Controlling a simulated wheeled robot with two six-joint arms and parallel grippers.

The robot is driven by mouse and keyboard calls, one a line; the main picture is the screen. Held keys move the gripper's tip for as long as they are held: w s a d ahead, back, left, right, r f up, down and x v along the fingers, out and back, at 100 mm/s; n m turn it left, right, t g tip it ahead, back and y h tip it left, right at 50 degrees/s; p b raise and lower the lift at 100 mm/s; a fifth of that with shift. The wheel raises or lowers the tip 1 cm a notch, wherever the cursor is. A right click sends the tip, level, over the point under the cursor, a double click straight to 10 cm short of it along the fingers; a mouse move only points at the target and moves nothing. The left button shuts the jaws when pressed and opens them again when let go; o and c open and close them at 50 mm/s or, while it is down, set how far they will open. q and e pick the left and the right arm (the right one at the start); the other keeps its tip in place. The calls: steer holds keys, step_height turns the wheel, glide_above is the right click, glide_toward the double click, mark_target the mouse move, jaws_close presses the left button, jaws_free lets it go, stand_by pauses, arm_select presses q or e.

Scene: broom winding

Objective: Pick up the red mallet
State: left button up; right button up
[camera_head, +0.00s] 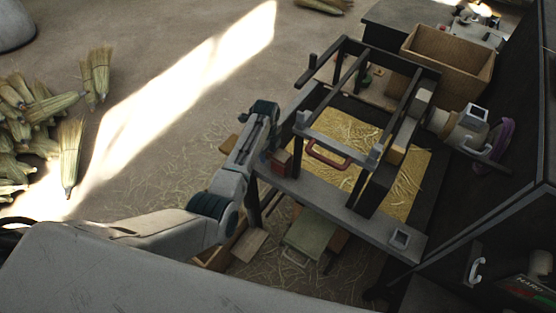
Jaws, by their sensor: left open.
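What looks like the red mallet (281,162) is a small dark-red block at the left edge of the dark workbench (340,193). My left arm comes in from the lower left and bends beside this bench edge. My left gripper (272,148) is open, close above and just left of the red block. It covers part of the block, and I cannot tell whether they touch. The mallet's handle cannot be made out. My right gripper is not in view.
A dark frame with a red handle (328,154) stands over straw (400,190) on the bench. A wooden crate (450,62) is behind it. A machine with a purple wheel (497,143) is at right. Broom heads (70,152) lie on the left floor.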

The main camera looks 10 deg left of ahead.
mark_target(267, 154)
arm_select(q)
steer(key=shift+f, duration=0.7)
jaws_close()
steer(key=shift+r, duration=0.1)
step_height(267, 154, up, 18)
steer(key=b, duration=0.2)
steer(key=s+a+p, duration=0.3)
steer(key=s+p, duration=0.1)
steer(key=s, duration=0.4)
steer(key=s+a+p, duration=0.3)
steer(key=s+p, duration=0.1)
steer(key=s, duration=0.5)
steer(key=shift+w+a, duration=0.1)
